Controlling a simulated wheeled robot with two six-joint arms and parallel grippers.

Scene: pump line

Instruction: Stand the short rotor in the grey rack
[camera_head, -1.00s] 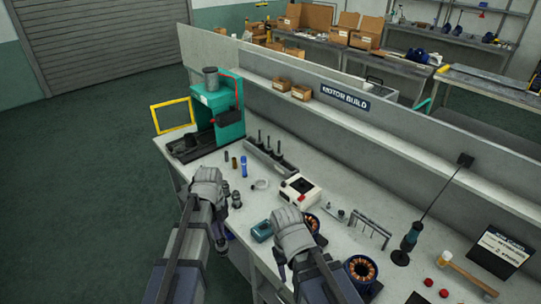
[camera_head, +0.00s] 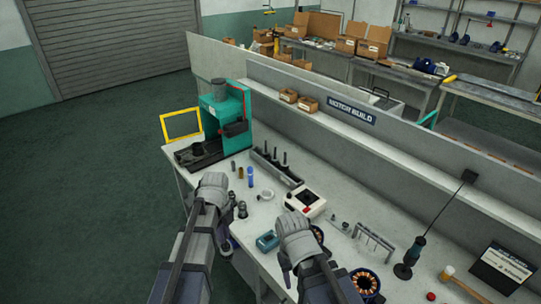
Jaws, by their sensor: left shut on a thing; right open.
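The grey rack (camera_head: 289,178) stands on the bench in front of the low wall. Several dark shafts stand upright in its left and middle part, and its right end looks bare. My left gripper (camera_head: 226,203) is over the bench's front edge, nearer me than the rack. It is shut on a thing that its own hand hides. Two small grey cylindrical pieces (camera_head: 242,209) show close to its right side. I cannot tell which piece is the short rotor. My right gripper (camera_head: 285,262) is open over the front edge, right of the teal device; its fingers are partly hidden.
A teal press (camera_head: 236,105) stands at the bench's left end. A blue cylinder (camera_head: 250,176), a ring (camera_head: 265,195), a white box with a red button (camera_head: 305,202) and a teal device (camera_head: 267,242) lie between. Copper-wound stators (camera_head: 365,282) and a hanging screwdriver (camera_head: 410,257) are to the right.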

